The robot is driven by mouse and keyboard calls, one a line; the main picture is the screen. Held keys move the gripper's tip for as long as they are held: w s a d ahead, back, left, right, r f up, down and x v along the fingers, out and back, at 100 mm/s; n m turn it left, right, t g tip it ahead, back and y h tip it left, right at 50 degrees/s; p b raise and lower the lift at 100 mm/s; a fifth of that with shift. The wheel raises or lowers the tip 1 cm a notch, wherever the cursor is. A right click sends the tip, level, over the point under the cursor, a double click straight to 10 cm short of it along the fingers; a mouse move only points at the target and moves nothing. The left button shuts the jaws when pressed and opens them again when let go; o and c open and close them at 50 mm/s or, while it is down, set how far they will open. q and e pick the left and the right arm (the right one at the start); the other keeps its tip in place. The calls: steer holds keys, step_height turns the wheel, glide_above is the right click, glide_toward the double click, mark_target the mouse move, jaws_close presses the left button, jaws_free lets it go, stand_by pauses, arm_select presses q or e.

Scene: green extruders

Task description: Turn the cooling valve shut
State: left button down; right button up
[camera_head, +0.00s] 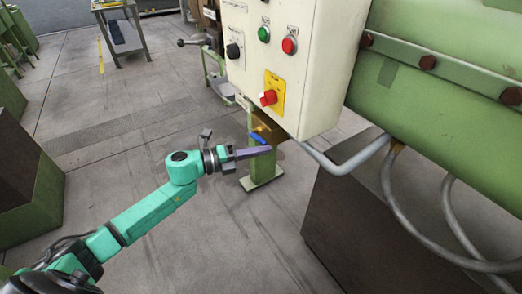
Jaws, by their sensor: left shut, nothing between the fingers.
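A small blue lever (258,138), which looks like the cooling valve's handle, shows just below the control box, beside a brass-coloured body (267,126) on a green post. My left gripper (268,149) reaches in from the left with its purple fingers shut and empty. In the picture its fingertips lie just below the blue lever, close to it. I cannot tell whether they touch it. The lever's exact angle is hard to read at this size. My right gripper is not in view.
A cream control box (318,75) with green and red buttons and a red knob on a yellow plate hangs directly above. A green machine (430,90) and bent grey pipes (345,165) are on the right. A brown block (335,225) stands below them. The floor between is clear.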

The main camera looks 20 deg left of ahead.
mark_target(259, 141)
arm_select(q)
steer(key=shift+w+a+r+n+p, duration=0.1)
steer(key=shift+r+n+p, duration=0.2)
steer(key=shift+r+n, duration=0.2)
steer(key=shift+w+a+r+n+p, duration=0.1)
steer(key=shift+r+n+p, duration=0.15)
steer(key=shift+r+n, duration=0.25)
steer(key=shift+w+a+r+n+h+p, duration=0.15)
steer(key=shift+r+n+h+p, duration=0.25)
steer(key=shift+n, duration=0.2)
steer(key=shift+w+a+r+n+t+h+p, duration=0.1)
steer(key=shift+w+a+r+n+t+p, duration=0.45)
steer(key=shift+n, duration=1.15)
steer(key=shift+w+a+r+n+t+h+p, duration=0.1)
steer(key=shift+w+a+r+n+t+p, duration=0.15)
steer(key=shift+w+a+r+n, duration=1.05)
steer(key=shift+s+a+r+n+t+h+p, duration=0.1)
steer(key=shift+a+r+n+t+p, duration=0.4)
steer(key=shift+n, duration=1.6)
steer(key=shift+w+a+r+n+t, duration=0.15)
steer(key=shift+w+a+n, duration=0.2)
steer(key=shift+n, duration=0.35)
steer(key=shift+w+a+r+n+t, duration=0.15)
steer(key=shift+w+a+n, duration=0.15)
steer(key=shift+n, duration=0.4)
steer(key=shift+f, duration=0.1)
